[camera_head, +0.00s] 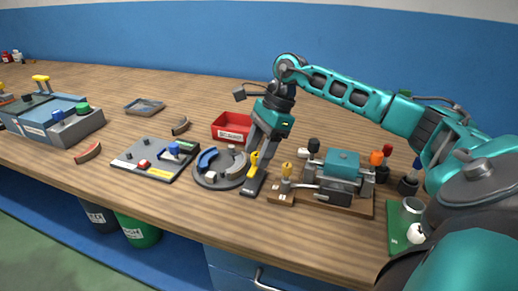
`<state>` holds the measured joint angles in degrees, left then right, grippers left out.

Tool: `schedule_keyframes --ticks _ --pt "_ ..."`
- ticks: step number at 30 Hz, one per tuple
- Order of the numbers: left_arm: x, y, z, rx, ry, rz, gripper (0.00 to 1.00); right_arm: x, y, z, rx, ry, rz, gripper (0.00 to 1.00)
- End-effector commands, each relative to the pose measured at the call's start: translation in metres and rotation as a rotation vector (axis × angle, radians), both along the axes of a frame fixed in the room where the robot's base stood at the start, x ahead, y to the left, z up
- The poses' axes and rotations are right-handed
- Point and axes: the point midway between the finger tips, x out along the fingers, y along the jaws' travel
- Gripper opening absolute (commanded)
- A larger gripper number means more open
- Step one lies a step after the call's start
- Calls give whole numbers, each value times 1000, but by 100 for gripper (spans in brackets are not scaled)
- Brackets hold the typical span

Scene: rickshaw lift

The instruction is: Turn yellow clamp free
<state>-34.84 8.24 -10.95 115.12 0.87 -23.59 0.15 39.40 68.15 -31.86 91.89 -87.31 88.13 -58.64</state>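A yellow clamp (254,163) stands on a narrow dark base (253,186) at the right edge of a round grey fixture (211,181). My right gripper (262,153) reaches down from above with its fingertips at the clamp's upper end. The fingers overlap the clamp in this view, so I cannot tell whether they are shut on it or only beside it. A blue curved piece (207,158) and a pale curved piece (237,163) lie on the round fixture. My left gripper is not in view.
A red bin (232,127) stands just behind the gripper. A dark plate with small parts (150,167) lies to the left. The bench's front edge is near.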

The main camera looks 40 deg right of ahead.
Motion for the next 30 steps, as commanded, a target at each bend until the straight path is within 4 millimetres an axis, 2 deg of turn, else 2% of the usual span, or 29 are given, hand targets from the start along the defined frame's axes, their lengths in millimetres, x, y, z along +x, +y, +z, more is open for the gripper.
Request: schedule_keyframes --ticks 6,10,24,30 --pt "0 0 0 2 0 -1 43 0 0 1 0 0 -1 54" --pt "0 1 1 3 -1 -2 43 -1 -4 10 -1 -1 -2 54" --pt "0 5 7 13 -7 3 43 -11 -39 99 0 -4 -2 54" --pt "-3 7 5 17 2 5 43 -14 -46 117 0 0 -1 54"
